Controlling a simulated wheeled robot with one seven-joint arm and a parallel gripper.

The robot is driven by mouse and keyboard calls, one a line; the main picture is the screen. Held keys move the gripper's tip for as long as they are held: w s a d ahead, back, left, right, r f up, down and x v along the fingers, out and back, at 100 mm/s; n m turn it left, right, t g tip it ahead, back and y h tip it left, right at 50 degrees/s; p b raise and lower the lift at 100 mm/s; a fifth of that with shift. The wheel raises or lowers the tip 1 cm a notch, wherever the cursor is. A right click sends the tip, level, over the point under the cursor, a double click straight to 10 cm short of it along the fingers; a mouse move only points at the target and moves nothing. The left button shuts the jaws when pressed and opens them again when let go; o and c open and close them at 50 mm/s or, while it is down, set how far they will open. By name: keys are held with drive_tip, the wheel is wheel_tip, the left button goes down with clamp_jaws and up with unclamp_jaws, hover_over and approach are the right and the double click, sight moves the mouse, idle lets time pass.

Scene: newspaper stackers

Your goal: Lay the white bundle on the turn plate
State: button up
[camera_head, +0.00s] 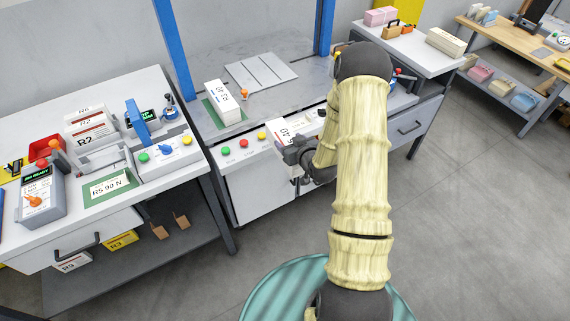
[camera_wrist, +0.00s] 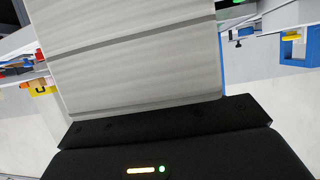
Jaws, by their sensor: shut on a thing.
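My gripper (camera_head: 293,152) is shut on a white bundle (camera_head: 284,131) with a printed label ending in "40", held in front of the middle bench's button panel. In the wrist view the bundle (camera_wrist: 140,60) fills the upper middle, showing pale layered sides with grey lines across. My arm hides part of the bundle's right side in the head view. A light grey square plate with dark slots (camera_head: 261,73), which looks like the turn plate, lies bare on the metal bench top, behind and left of my gripper.
Another white labelled bundle (camera_head: 222,102) stands on a green mat (camera_head: 210,113) left of the plate, with an orange-knobbed lever (camera_head: 244,93) beside it. Blue posts (camera_head: 174,45) rise at the bench's sides. Coloured buttons (camera_head: 244,145) line its front. The left table (camera_head: 130,192) is crowded.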

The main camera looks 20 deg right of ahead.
drive_tip(key=w+d+r+y, duration=0.1)
drive_tip(key=w+d+r, duration=0.4)
drive_tip(key=r, duration=0.5)
drive_tip(key=shift+w+n, duration=0.4)
drive_tip(key=shift+w, duration=0.5)
